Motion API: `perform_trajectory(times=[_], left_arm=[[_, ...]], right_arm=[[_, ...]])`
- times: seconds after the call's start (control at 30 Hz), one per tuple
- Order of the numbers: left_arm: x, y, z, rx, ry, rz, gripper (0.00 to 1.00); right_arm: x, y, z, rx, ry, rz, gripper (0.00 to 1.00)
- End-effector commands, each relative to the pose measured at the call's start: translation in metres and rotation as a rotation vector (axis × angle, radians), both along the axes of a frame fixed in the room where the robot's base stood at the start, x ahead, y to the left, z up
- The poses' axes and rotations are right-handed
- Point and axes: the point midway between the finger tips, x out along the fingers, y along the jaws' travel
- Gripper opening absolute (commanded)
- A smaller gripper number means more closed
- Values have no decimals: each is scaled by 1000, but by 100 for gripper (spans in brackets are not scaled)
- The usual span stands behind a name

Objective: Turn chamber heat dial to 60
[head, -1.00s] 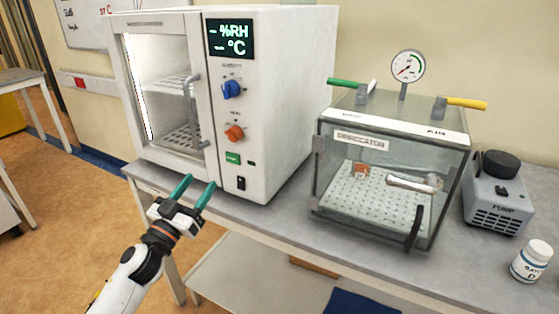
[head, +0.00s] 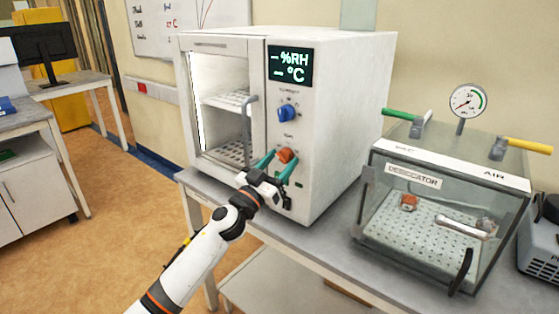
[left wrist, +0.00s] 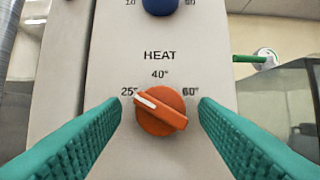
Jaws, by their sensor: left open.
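The orange heat dial (head: 286,155) is on the front panel of the white chamber (head: 340,130). In the left wrist view the heat dial (left wrist: 160,112) sits under the word HEAT, with marks 25°, 40° and 60° around it. Its white pointer line points up and left, near 25°. My left gripper (head: 275,166) is open in front of the dial. In the left wrist view its teal fingers (left wrist: 160,115) stand on either side of the dial, with a gap on each side. My right gripper is not in view.
A blue dial (head: 287,112) is above the heat dial, below a display (head: 290,65) showing dashes with %RH and °C. The chamber's door handle (head: 249,120) is left of the panel. A glass desiccator (head: 430,240) stands to the right on the bench (head: 335,245).

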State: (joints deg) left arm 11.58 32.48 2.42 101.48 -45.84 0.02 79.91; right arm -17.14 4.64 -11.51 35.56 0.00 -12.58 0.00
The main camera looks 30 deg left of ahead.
Motion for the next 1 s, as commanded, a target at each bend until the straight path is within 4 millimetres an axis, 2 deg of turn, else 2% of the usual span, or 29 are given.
perform_trajectory(times=[0.27, 0.53, 0.77, 1.0], left_arm=[[1, 0, 0, 0, 1, 0, 55], [1, 0, 0, 0, 0, 0, 11], [1, 0, 0, 18, -1, 0, 11], [1, 1, 0, 120, -9, 0, 11]], right_arm=[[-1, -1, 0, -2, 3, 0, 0], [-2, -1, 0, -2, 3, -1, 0], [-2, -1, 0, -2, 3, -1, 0], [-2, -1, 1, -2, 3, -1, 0]])
